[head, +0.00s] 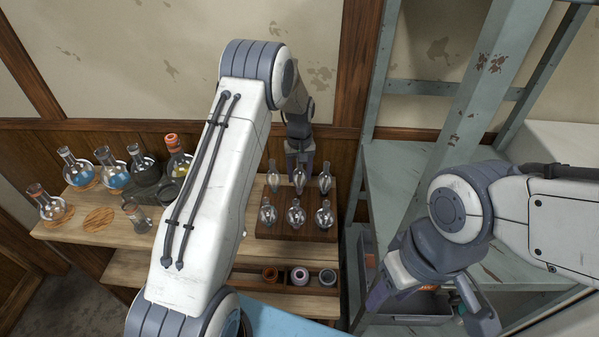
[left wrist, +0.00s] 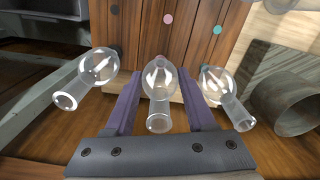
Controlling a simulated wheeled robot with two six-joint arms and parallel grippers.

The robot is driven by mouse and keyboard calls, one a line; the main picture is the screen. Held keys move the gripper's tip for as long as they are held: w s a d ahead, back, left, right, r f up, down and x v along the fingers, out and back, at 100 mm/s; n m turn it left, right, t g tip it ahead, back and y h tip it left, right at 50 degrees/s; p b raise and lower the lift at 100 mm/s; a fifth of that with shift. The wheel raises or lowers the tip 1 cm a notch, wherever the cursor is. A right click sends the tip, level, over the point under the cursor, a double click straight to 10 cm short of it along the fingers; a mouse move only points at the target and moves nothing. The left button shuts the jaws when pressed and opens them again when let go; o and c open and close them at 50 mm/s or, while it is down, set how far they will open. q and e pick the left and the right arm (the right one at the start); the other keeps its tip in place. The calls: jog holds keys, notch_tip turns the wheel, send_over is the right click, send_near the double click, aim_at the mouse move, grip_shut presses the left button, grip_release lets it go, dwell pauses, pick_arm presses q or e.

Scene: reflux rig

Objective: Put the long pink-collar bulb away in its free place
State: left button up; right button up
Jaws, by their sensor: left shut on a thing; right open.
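Several clear glass bulbs stand in two rows at a dark wooden rack (head: 262,232) in the head view. My left gripper (head: 299,163) reaches down at the middle of the back row. It is shut on the middle clear bulb (left wrist: 160,82), which sits between its fingers (left wrist: 160,98) in the left wrist view and also shows in the head view (head: 298,180). A pink dot (left wrist: 168,19) marks the wood beyond this bulb. My right gripper (head: 431,300) is open and empty, low at the right.
Other bulbs flank the held one closely, left (left wrist: 97,67) and right (left wrist: 218,82). Several flasks (head: 117,174) stand on the wooden shelf at left, beside an empty round mark (head: 99,219). A lower compartment tray (head: 245,280) holds coloured rings. A blue-grey metal frame (head: 384,160) stands right.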

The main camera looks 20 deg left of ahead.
pick_arm(q)
jog(key=shift+f, duration=0.1)
dwell(0.3)
jog(key=shift+f, duration=0.35)
jog(key=o, duration=1.2)
notch_tip(320, 180, up, 10)
jog(key=shift+r+b, duration=0.25)
jog(key=shift+b, duration=1)
